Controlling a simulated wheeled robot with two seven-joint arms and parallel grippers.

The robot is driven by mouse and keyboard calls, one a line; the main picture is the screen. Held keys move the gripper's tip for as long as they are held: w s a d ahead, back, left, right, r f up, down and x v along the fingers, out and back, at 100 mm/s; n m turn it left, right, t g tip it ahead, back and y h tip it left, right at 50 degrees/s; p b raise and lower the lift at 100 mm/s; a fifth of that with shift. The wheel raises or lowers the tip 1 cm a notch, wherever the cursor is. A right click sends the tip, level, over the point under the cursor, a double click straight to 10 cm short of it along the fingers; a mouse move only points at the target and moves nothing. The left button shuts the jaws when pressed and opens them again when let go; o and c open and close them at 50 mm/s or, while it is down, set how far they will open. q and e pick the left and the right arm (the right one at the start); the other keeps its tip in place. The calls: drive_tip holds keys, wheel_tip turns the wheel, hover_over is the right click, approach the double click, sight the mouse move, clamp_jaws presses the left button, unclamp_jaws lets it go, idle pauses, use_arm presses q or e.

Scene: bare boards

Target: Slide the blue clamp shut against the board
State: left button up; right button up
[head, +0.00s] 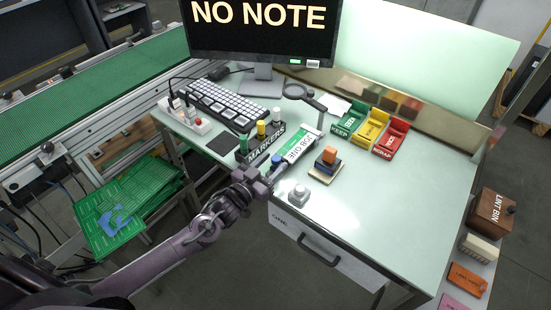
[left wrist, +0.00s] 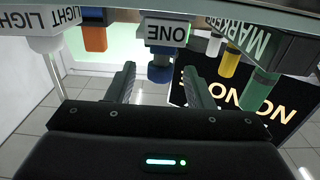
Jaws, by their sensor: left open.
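A small blue knob-like piece, which I take for the blue clamp (head: 277,159), stands at the left end of the white and green strip marked JOB ONE (head: 299,147). In the left wrist view the blue clamp (left wrist: 160,73) shows beside a white block marked ONE (left wrist: 167,30). My left gripper (head: 272,172) is open in front of it. In the wrist view the fingers (left wrist: 160,88) are apart, with the blue piece beyond and between their tips. I see no contact. I cannot make out the clamp's jaw or its gap to a board. My right gripper is out of view.
The MARKERS holder (head: 268,150) stands close left of the clamp. Green boards (head: 120,205) with a blue piece lie at lower left. The right tabletop is clear.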

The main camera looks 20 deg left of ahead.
use_arm(q)
drive_tip(key=shift+x, duration=1.05)
clamp_jaws()
